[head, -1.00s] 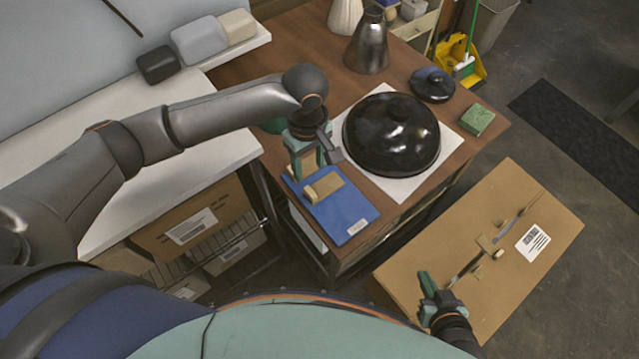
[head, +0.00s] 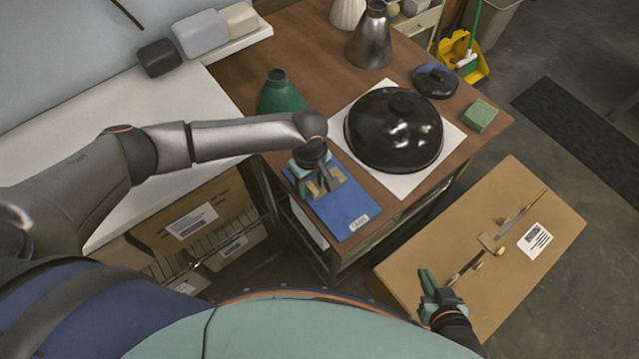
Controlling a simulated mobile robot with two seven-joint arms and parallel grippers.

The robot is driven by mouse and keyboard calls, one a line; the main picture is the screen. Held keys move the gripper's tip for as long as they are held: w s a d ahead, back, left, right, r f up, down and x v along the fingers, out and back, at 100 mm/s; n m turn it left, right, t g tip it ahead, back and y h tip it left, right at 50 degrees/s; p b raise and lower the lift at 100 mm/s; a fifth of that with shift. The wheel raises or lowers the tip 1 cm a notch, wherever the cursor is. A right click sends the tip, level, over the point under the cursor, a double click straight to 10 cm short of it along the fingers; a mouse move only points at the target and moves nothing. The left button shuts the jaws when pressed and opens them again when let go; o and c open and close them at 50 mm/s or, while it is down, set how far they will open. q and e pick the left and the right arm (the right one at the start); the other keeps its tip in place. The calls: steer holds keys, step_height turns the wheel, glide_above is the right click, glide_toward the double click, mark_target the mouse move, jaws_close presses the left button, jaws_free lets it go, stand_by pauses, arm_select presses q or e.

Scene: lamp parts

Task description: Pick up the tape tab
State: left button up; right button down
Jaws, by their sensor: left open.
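A blue board (head: 350,207) with a white label lies at the near edge of the brown table. A tan piece, apparently the tape tab (head: 334,174), is on it, mostly hidden by my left gripper (head: 320,186). That gripper is open and points down over the board, with its fingers close around or beside the tan piece; I cannot tell whether they touch it. My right gripper (head: 440,285) is low over the near edge of the cardboard box (head: 425,262); its jaw gap is unclear.
A black dome (head: 393,130) sits on a white sheet right of the board. A green bottle-shaped object (head: 281,92) stands behind my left arm. A green sponge (head: 479,115) is at the table's right edge. Small tan pieces (head: 490,243) and a label lie on the box.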

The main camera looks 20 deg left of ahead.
arm_select(q)
jaws_close()
stand_by(0.3)
stand_by(0.3)
steer(key=shift+r, duration=0.15)
steer(key=shift+r, duration=0.25)
step_height(320, 180, up, 2)
steer(key=shift+r, duration=0.2)
steer(key=d+r, duration=1)
steer(key=d, duration=0.4)
steer(key=shift+s+b, duration=0.3)
steer(key=shift+s, duration=0.1)
